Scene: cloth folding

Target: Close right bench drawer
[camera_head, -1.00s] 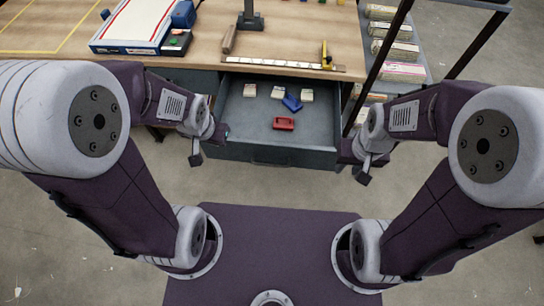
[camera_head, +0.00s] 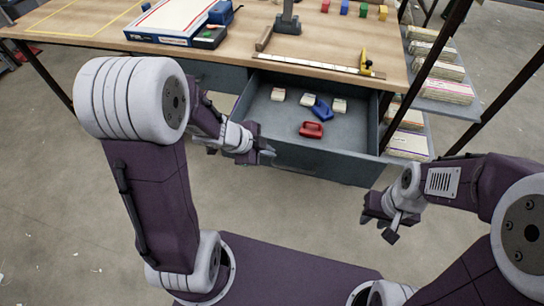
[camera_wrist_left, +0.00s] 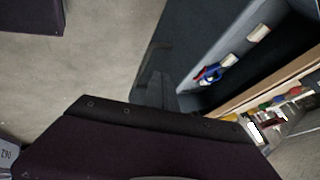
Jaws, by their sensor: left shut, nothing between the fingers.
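The right bench drawer (camera_head: 348,166) is pulled out from under the bench top, its grey front panel facing me. Inside lie a red object (camera_head: 311,130), a blue object (camera_head: 321,110) and several small pale blocks (camera_head: 278,95). My left gripper (camera_head: 268,153) is shut and empty at the left end of the drawer front; whether it touches cannot be told. In the left wrist view the drawer front (camera_wrist_left: 180,45) is close ahead of the fingers. My right gripper (camera_head: 376,226) is lower right of the drawer, apart from it; its fingers are too unclear to read.
The wooden bench top (camera_head: 330,45) carries a ruler (camera_head: 318,66), a clamp-like yellow tool (camera_head: 366,62), a dark stand (camera_head: 287,22) and a white-and-blue box (camera_head: 180,22). A shelf with paper stacks (camera_head: 442,90) stands at the right. The floor in front is open.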

